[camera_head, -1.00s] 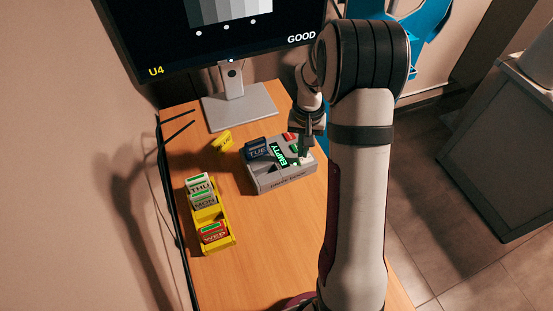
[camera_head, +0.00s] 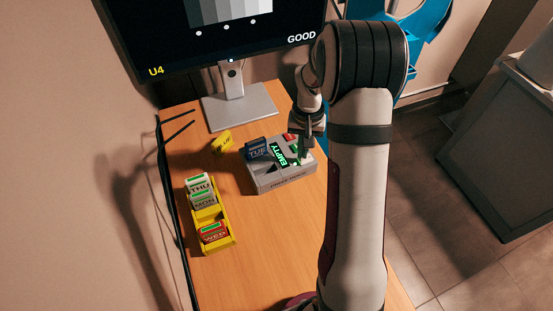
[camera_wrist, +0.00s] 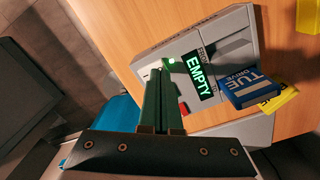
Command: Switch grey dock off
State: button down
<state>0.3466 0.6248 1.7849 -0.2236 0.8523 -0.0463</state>
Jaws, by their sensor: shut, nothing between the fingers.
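The grey dock (camera_head: 274,185) stands on the wooden table, and it also shows in the wrist view (camera_wrist: 228,22). Its lit display (camera_wrist: 200,75) reads EMPTY in green. A blue TUE drive (camera_head: 256,148) stands in the dock's far left part; it shows at the right in the wrist view (camera_wrist: 254,90). A red control (camera_head: 291,137) is on the far edge, beside my fingers in the wrist view (camera_wrist: 184,108). A small green light (camera_wrist: 171,60) glows near my fingertips. My gripper (camera_head: 304,155) is shut and empty, with its tips (camera_wrist: 158,72) at the dock's right side. Contact is unclear.
A yellow rack (camera_head: 222,242) at the left holds THU, MON and WED drives. A yellow tag (camera_head: 222,141) stands left of the dock. A monitor (camera_head: 230,38) reading U4 and GOOD stands behind on its base (camera_head: 240,107). Black cables run along the table's left edge.

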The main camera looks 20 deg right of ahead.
jog(key=shift+f, duration=0.75)
jog(key=shift+r, duration=3.55)
jog(key=s+a+r+y, duration=0.1)
jog(key=s+a+r, duration=0.4)
jog(key=s+a, duration=0.25)
jog(key=s+a+r, duration=0.5)
jog(key=s+a, duration=0.1)
jog(key=s, duration=0.2)
jog(key=s+a+f, duration=0.1)
jog(key=s+a, duration=0.3)
jog(key=s, duration=0.6)
jog(key=shift+y, duration=0.4)
jog(key=shift+s, duration=0.1)
